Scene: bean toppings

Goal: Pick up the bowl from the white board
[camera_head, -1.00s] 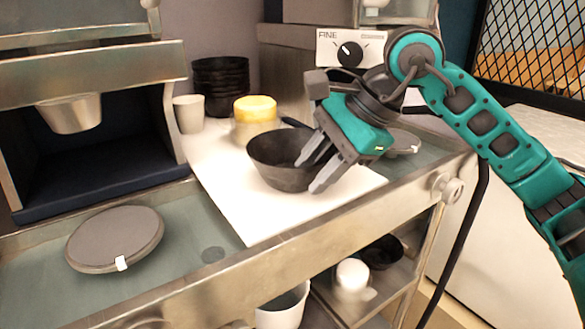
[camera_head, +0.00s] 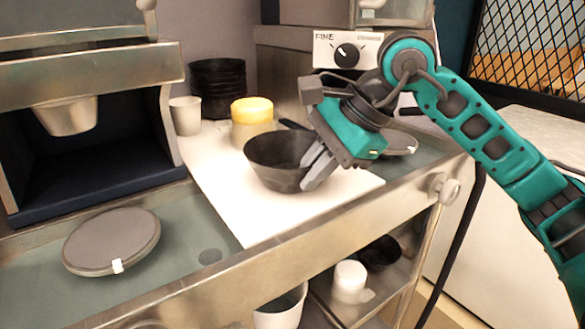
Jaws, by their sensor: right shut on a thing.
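The dark bowl (camera_head: 272,165) stands upright on the white board (camera_head: 245,222), towards its back right. My right gripper (camera_head: 313,172) reaches down from the right at the bowl's right rim. Its grey fingers are closed together on that rim, one in front of the wall and the other partly hidden. The bowl looks level, and I cannot see any gap between it and the board. My left gripper is not in view.
A round grey lid (camera_head: 110,240) lies at left. The counter's metal front edge (camera_head: 300,240) runs before the board. The board's front is clear.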

